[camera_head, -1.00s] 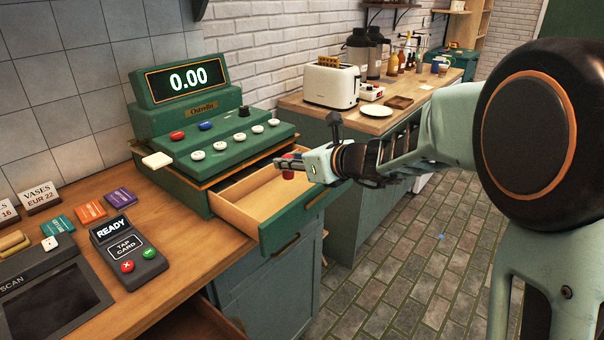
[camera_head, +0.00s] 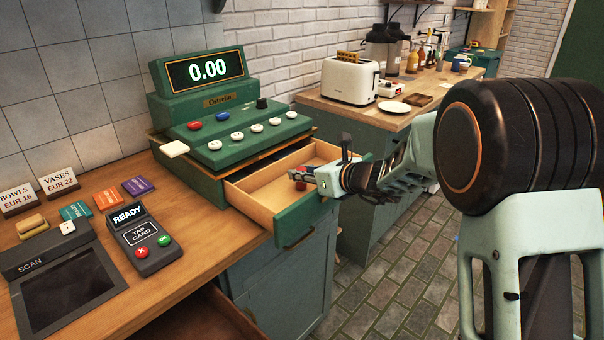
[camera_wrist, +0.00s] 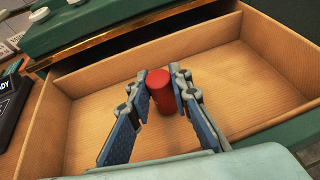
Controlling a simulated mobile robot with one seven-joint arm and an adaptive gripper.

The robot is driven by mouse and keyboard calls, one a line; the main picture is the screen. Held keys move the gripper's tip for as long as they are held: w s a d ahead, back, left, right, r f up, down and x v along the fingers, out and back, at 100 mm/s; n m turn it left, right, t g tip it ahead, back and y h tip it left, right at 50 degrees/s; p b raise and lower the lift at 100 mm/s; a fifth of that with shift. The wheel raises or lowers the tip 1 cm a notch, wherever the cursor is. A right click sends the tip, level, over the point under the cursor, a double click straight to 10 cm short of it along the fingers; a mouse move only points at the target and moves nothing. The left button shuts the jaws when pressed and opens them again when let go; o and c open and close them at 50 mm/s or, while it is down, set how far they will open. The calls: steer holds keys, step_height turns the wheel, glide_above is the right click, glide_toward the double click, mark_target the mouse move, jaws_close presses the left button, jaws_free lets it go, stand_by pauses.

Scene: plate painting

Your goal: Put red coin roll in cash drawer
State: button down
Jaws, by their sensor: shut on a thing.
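The red coin roll (camera_wrist: 160,90) is a small red cylinder. In the wrist view it is upright between the two blue-padded fingertips of my gripper (camera_wrist: 162,93), which is shut on it. The cash drawer (camera_wrist: 65,115) is pulled open, with a bare wooden inside and a green front. The roll is inside the drawer's outline, low over its floor; I cannot tell whether it touches the floor. In the head view my gripper (camera_head: 310,176) reaches into the right part of the drawer (camera_head: 255,204), and the roll (camera_head: 300,185) is mostly hidden behind the fingers.
The green cash register (camera_head: 225,125) stands above the drawer. A card reader (camera_head: 140,240) and scanner (camera_head: 65,285) are on the wooden counter at left. A toaster (camera_head: 348,80) is on the back counter. The rest of the drawer floor is empty.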

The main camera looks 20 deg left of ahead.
steer(key=c, duration=1.8)
jaws_free()
steer(key=shift+f, duration=0.15)
steer(key=shift+o, duration=0.2)
steer(key=shift+d+r, duration=0.25)
steer(key=v, duration=1)
steer(key=shift+s+d+r+p, duration=0.2)
steer(key=shift+s+d+p, duration=0.05)
steer(key=shift+p, duration=0.1)
steer(key=shift+s+d+r, duration=0.1)
steer(key=shift+s+d, duration=0.15)
steer(key=shift+d, duration=0.05)
